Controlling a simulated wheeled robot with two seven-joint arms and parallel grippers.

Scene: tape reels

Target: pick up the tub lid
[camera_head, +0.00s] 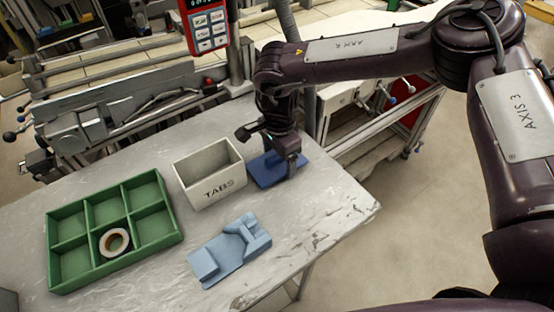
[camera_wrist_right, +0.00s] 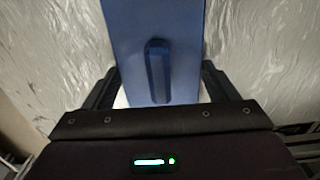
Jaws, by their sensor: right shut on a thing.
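The tub lid (camera_head: 266,173) is a flat dark blue plate at the right of the white tub in the head view. In the right wrist view the blue lid (camera_wrist_right: 183,40) shows with a raised ridge handle along its middle. My right gripper (camera_head: 291,170) points down at the lid's right part and is shut on it. In the wrist view the fingers of the right gripper (camera_wrist_right: 160,92) stand on either side of the lid. Whether the lid is clear of the table cannot be told. The white tub (camera_head: 212,187) marked TABS stands open beside it. My left gripper is not in view.
A green tray with compartments (camera_head: 118,187) stands at the left, with a tape reel (camera_head: 115,241) in a near compartment. A light blue fixture (camera_head: 230,255) lies in front of the tub. The grey table (camera_head: 325,220) is bare at its right corner.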

